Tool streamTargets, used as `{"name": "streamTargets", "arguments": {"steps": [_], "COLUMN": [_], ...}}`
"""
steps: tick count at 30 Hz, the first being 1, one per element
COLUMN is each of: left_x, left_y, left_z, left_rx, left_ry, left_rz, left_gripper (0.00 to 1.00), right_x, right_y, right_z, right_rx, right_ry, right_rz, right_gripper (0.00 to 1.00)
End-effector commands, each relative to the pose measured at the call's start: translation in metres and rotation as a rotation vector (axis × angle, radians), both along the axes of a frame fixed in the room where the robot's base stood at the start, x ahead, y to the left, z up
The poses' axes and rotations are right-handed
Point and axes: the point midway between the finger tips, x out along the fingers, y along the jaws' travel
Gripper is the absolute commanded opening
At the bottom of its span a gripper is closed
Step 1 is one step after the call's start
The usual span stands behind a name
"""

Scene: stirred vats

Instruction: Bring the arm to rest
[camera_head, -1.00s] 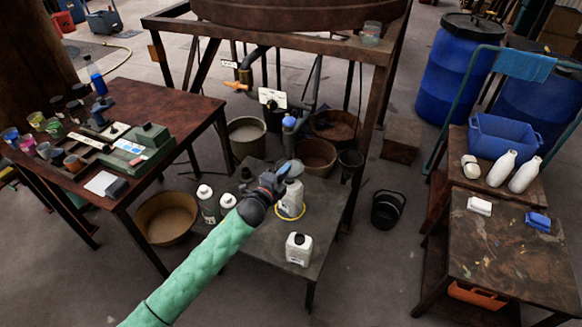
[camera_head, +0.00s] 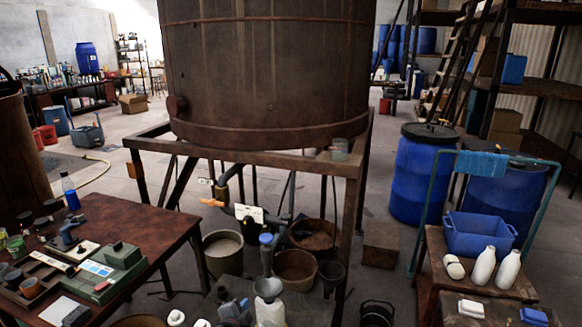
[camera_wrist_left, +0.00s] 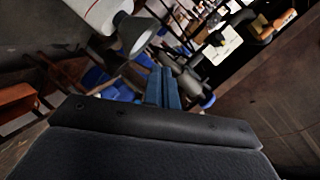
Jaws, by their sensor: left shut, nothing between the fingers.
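My left gripper (camera_head: 230,302) shows at the bottom edge of the head view, just left of a white bottle (camera_head: 270,314) with a grey funnel (camera_head: 267,287) in its mouth. Its blue fingers (camera_wrist_left: 162,88) are together and empty in the left wrist view. There the funnel (camera_wrist_left: 134,36) and the white bottle (camera_wrist_left: 98,12) are up and left of the fingertips, with a gap between. Most of my left arm is below the head picture. My right gripper is in neither view.
A large rusty vat (camera_head: 268,70) stands on a frame (camera_head: 250,158) behind the gripper. A brown table (camera_head: 150,222) with cups and a green device is left. A blue crate (camera_head: 478,236) and white bottles (camera_head: 483,266) stand right. Buckets (camera_head: 222,250) sit under the vat.

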Motion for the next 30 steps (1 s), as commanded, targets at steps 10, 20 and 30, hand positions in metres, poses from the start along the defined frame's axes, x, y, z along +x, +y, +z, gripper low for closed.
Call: {"name": "streamTargets", "arguments": {"steps": [10,20,30], "left_x": [-0.047,-0.175,-0.303], "left_y": [0.036,0.036,0.026], "left_z": [-0.016,-0.082,-0.143], "left_rx": [-0.324,-0.521,-0.614], "left_ry": [0.379,0.759,0.978], "left_rz": [0.393,0.665,0.775], "left_gripper": [0.00,0.00,0.00], "right_x": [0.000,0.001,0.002], "right_y": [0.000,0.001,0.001], "right_z": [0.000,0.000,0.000], "right_rx": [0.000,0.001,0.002], "right_ry": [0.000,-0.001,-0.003], "right_rz": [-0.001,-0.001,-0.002], "right_gripper": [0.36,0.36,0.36]}}
